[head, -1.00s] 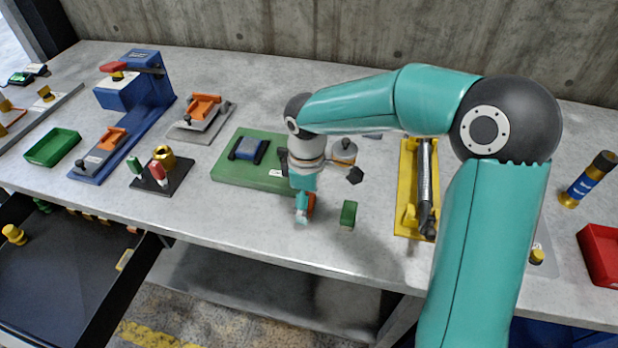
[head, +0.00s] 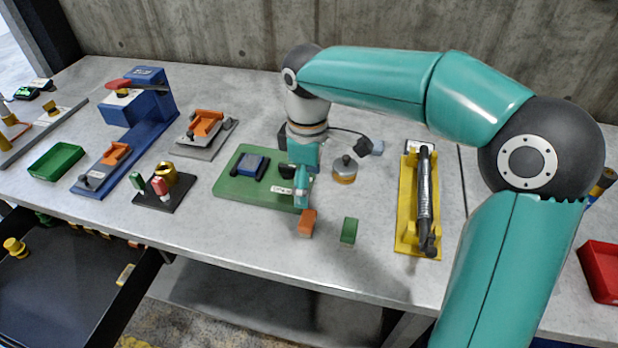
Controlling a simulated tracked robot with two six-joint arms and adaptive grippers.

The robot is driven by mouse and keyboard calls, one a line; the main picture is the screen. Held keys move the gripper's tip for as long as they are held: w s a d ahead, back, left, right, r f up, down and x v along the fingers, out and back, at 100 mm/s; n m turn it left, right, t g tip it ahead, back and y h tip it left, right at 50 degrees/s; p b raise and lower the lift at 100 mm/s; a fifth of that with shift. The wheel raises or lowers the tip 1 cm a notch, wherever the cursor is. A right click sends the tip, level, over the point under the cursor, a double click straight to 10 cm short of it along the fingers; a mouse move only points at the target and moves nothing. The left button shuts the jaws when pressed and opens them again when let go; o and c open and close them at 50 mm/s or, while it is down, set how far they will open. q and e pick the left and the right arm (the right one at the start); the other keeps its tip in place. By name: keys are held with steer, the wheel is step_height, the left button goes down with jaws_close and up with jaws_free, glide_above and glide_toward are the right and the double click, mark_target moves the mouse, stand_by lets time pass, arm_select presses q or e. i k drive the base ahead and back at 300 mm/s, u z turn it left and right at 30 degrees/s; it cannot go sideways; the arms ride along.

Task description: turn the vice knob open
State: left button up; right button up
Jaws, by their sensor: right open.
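A green base (head: 234,189) near the middle of the bench carries a blue block (head: 250,164) between dark jaws; this looks like the vice. I cannot make out its knob, and my right wrist and gripper cover the base's right end. My right gripper (head: 301,188) points down over that right edge, open, with its fingers seen nearly edge-on. I cannot tell whether it touches anything. My left gripper is out of view.
An orange block (head: 307,222) and a green block (head: 349,231) stand in front of the gripper. A black stand (head: 165,197) is to the left.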

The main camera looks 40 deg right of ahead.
mark_target(288, 171)
steer(key=k, duration=1)
